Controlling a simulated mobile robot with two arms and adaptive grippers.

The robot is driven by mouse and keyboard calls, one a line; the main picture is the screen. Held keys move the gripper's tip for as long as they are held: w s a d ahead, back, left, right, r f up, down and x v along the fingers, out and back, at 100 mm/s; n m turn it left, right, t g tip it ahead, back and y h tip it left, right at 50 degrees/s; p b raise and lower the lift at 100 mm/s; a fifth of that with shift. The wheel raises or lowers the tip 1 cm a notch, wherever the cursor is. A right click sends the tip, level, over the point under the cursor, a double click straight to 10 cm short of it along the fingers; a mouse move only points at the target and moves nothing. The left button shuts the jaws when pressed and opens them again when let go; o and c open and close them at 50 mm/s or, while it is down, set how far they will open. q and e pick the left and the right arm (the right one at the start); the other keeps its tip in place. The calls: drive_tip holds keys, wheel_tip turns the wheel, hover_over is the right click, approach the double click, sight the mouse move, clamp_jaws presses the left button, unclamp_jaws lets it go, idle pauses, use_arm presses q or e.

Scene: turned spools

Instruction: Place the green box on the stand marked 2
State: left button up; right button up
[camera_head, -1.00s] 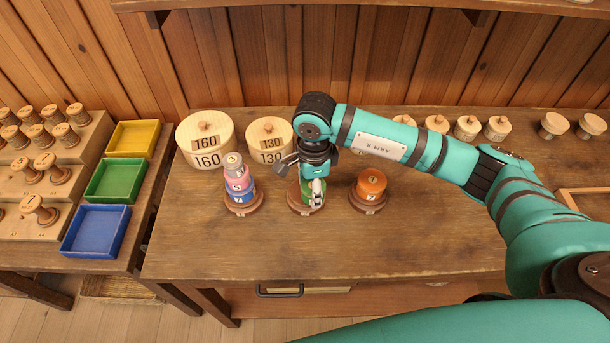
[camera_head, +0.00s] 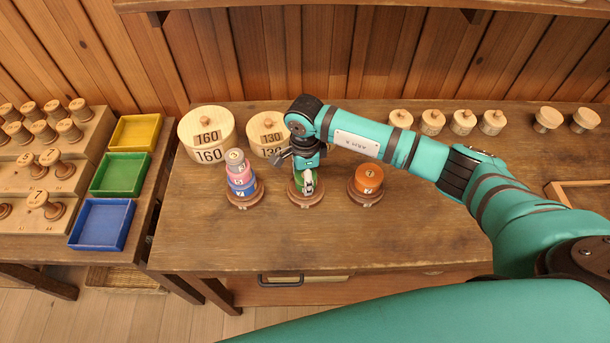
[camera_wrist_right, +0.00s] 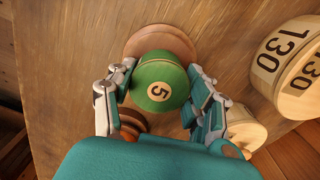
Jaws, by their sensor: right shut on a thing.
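The green box (camera_wrist_right: 158,82) is a round green piece with a 5 on its top. My right gripper (camera_wrist_right: 160,92) is shut on it, one finger on each side. In the head view my right gripper (camera_head: 307,182) is at the middle stand (camera_head: 306,201), a round brown base, and largely hides the box. In the wrist view a round brown base (camera_wrist_right: 160,42) shows behind the box; I cannot tell whether they touch. The mark on the middle stand is too small to read. My left gripper is out of view.
A stack of pink and blue pieces (camera_head: 239,180) stands on the left stand, an orange piece (camera_head: 369,177) on the right one. Wooden boxes marked 160 (camera_head: 207,135) and 130 (camera_head: 267,130) stand behind. The table front (camera_head: 400,240) is clear.

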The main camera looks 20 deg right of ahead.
drive_tip(key=o, duration=1.1)
drive_tip(key=shift+c, duration=0.2)
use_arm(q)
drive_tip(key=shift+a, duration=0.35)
use_arm(e)
drive_tip(key=shift+o, duration=0.2)
drive_tip(key=shift+r+p, duration=0.2)
drive_tip(key=shift+p, duration=0.1)
drive_tip(key=shift+w+r, duration=0.1)
drive_tip(key=shift+r, duration=0.1)
use_arm(q)
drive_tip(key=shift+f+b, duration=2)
drive_tip(key=shift+b, duration=0.2)
use_arm(e)
wheel_tip(320, 180, up, 12)
drive_tip(key=shift+f, duration=0.2)
